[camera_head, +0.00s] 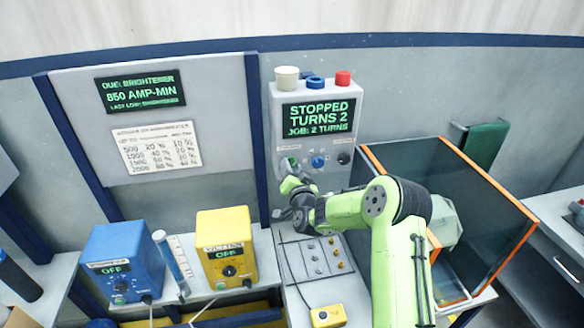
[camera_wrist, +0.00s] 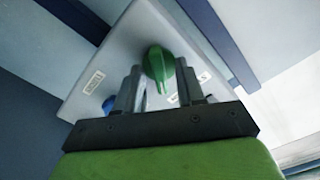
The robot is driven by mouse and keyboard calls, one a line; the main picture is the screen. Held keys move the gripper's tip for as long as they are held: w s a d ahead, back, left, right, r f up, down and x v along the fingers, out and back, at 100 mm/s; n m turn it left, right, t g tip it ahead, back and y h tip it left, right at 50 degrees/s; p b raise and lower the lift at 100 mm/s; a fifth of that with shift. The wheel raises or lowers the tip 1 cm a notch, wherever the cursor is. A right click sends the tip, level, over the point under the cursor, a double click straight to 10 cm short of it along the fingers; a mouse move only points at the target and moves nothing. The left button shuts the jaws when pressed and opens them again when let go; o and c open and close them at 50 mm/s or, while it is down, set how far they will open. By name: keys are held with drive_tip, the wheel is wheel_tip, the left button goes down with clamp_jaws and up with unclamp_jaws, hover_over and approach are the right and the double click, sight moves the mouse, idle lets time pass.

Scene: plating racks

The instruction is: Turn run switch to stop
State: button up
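The grey control box (camera_head: 337,178) stands behind the bench, and its screen (camera_head: 318,117) reads "STOPPED TURNS 2 JOB: 2 TURNS". A green switch knob (camera_wrist: 159,66) sits on the box's face. In the head view the knob (camera_head: 291,162) is at the left of the lower row, partly hidden by my gripper (camera_head: 287,175). In the wrist view my gripper (camera_wrist: 160,72) has one finger on each side of the knob, very close to it. I cannot tell whether the fingers press on it.
A blue knob (camera_head: 318,161) and a black knob (camera_head: 343,158) sit right of the green one. A red button (camera_head: 343,78) tops the box. A clear orange-edged tank (camera_head: 455,205) stands right. A yellow unit (camera_head: 226,247) and a blue unit (camera_head: 120,262) stand left.

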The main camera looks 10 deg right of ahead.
clamp_jaws()
drive_tip(key=shift+f+n+b, duration=0.1)
drive_tip(key=shift+n+b, duration=0.3)
drive_tip(key=shift+b, duration=0.4)
drive_tip(key=shift+a+n+b, duration=0.1)
drive_tip(key=shift+n+b, duration=6.4)
drive_tip(key=shift+b, duration=3.15)
